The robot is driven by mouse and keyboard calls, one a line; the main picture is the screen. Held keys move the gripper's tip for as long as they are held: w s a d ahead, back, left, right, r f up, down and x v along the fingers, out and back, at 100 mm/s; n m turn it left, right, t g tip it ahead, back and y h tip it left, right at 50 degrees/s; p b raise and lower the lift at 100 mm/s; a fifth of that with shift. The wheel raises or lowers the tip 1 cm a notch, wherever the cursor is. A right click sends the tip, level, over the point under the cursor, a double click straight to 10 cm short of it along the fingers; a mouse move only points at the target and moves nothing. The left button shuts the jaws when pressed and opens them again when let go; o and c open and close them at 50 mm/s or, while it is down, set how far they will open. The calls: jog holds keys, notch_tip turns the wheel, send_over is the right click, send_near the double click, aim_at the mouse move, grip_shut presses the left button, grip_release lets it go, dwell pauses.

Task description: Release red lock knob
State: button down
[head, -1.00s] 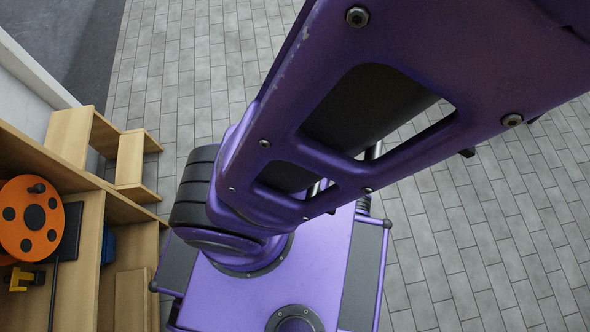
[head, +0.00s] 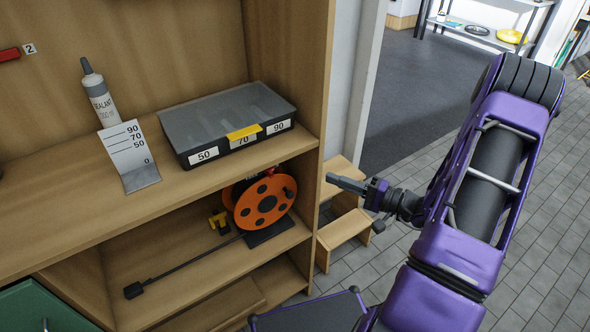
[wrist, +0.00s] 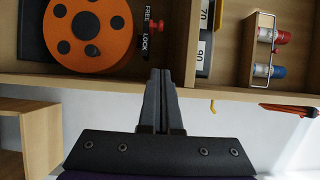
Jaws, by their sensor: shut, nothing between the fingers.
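A small red knob (wrist: 157,26) shows in the wrist view beside a FREE/LOCK label (wrist: 147,28), just right of an orange reel (wrist: 115,60). My gripper (wrist: 160,73) is shut and empty. Its fingertips point toward the knob and lie apart from it, below it in the wrist picture. In the head view my gripper (head: 347,184) is right of the shelf unit, outside it.
A grey case (head: 225,115) with numbered labels, a sealant tube (head: 99,94) and a bent scale plate (head: 130,155) stand on the upper shelf. A black rod (head: 180,270) lies below. Wooden steps (head: 345,225) stand behind my gripper.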

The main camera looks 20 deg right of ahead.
jog(key=s+a+x, duration=0.2)
jog(key=x, duration=1)
jog(key=shift+w+a+p, duration=0.25)
jog(key=shift+p, duration=0.05)
